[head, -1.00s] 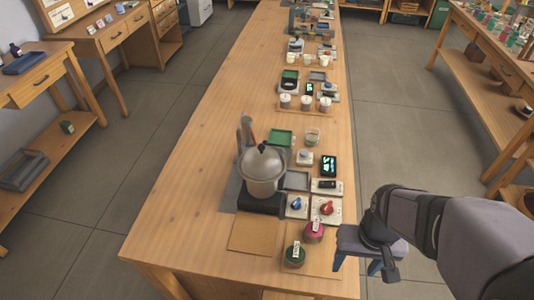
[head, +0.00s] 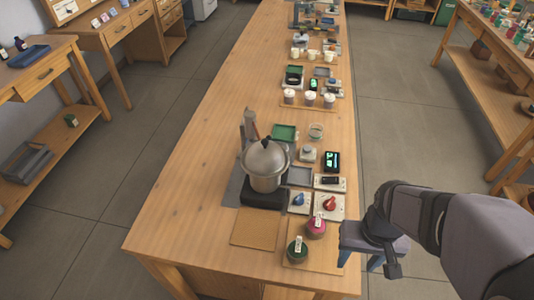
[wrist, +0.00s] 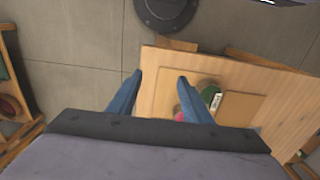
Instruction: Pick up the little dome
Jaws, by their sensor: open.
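A silver pot (head: 264,181) stands on a black base near the front end of the long bench in the head view. Its domed lid (head: 265,154) with a black knob sits on top. I cannot tell for sure whether this lid is the little dome. My gripper (head: 360,258) is open and empty, to the right of the bench's front corner and apart from the pot. The wrist view shows its two blue fingers (wrist: 159,80) spread, with the bench end beyond them and no pot in sight.
A green jar (head: 297,250) and a pink-topped jar (head: 316,228) stand on a board at the bench's front right. Red and blue knobs on plates (head: 330,205) lie right of the pot. Three white cups (head: 309,99) stand farther back. The bench's left side is clear.

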